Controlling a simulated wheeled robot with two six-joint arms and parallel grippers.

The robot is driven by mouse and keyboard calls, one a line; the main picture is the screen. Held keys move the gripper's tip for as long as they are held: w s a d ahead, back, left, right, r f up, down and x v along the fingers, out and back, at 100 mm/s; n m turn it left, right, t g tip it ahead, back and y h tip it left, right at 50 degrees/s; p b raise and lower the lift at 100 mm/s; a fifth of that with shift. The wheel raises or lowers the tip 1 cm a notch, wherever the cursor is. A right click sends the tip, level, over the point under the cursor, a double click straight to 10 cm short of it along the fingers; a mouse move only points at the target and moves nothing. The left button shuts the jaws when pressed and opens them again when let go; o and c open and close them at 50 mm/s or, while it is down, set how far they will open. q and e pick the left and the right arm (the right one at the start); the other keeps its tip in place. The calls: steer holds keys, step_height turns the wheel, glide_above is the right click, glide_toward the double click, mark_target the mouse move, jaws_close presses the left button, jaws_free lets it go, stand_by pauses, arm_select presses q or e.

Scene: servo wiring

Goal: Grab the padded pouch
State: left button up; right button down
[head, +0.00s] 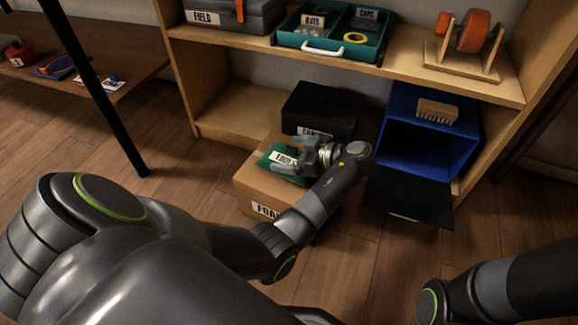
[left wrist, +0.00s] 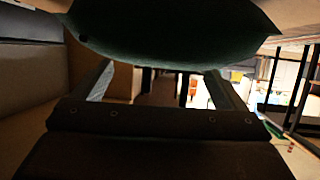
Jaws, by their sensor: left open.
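The padded pouch (head: 275,166) is dark green with a white label and lies on top of the cardboard box marked FOA (head: 252,190). My left gripper (head: 291,154) is at the pouch and partly covers it and its label. In the left wrist view the pouch (left wrist: 170,35) fills the top, just beyond the fingertips. My left gripper's two fingers (left wrist: 157,78) are spread apart with nothing held between them. I cannot tell whether a finger touches the pouch. My right gripper is not in view; only part of my right arm shows at lower right.
A black box (head: 322,110) stands behind the cardboard box. A blue bin (head: 447,157) with its black flap down is to the right. The wooden shelf (head: 400,67) above holds a teal tray (head: 330,48), a grey case (head: 225,18) and an orange spool (head: 473,32). Floor in front is partly clear.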

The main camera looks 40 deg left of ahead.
arm_select(q)
steer(key=shift+a+f, duration=0.15)
steer(key=shift+a, duration=0.2)
steer(key=c, duration=1.1)
